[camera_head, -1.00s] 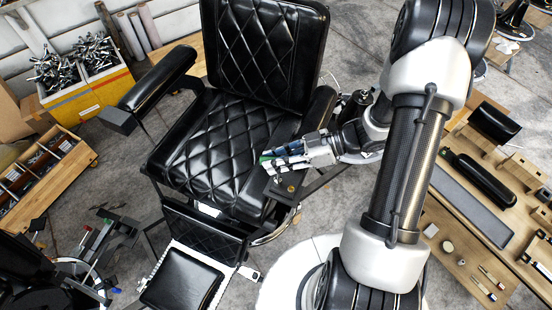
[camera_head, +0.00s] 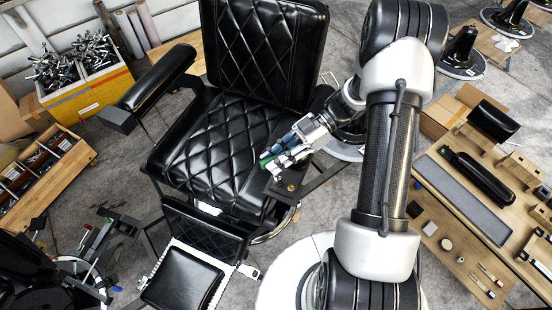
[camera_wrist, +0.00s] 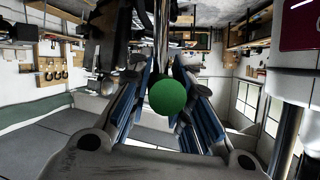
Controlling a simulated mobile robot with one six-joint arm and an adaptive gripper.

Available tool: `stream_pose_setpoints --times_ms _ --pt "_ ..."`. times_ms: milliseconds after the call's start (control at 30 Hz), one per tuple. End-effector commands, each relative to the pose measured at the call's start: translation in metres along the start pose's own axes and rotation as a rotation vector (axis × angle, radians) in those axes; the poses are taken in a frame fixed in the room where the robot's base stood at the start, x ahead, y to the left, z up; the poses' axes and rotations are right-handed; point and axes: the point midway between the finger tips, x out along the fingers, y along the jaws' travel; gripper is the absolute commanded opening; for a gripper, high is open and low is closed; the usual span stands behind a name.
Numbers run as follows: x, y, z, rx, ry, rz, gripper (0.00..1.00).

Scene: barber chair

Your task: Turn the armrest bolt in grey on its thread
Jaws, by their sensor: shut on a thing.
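My gripper (camera_head: 273,160) is over the front right corner of the black barber chair seat (camera_head: 205,150). Its fingers are closed around a green, round-ended piece (camera_wrist: 168,97), which sits between the blue finger pads in the wrist view. The piece also shows as a green spot at the fingertips in the head view (camera_head: 266,164). Just below the fingers is the dark right armrest bracket (camera_head: 318,180), with a brass-coloured round part (camera_head: 291,187) on it. I cannot make out the grey bolt or its thread; the fingers may hide it.
The left armrest (camera_head: 158,82) has its black pad. A wooden table (camera_head: 425,205) at right carries a loose black pad (camera_head: 478,178) and small parts. A yellow-grey bin (camera_head: 90,97) of metal pieces stands at left. My arm crosses the floor right of the chair.

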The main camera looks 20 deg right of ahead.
Motion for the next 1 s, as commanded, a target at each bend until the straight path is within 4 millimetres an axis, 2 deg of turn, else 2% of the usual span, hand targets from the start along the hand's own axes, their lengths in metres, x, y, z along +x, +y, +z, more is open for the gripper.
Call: stream_pose_setpoints --times_ms 500,1000 --pt "-0.016 -0.008 -0.037 -0.001 0.001 0.002 0.0" --pt "-0.018 -0.009 -0.042 0.0 0.001 0.001 0.0"
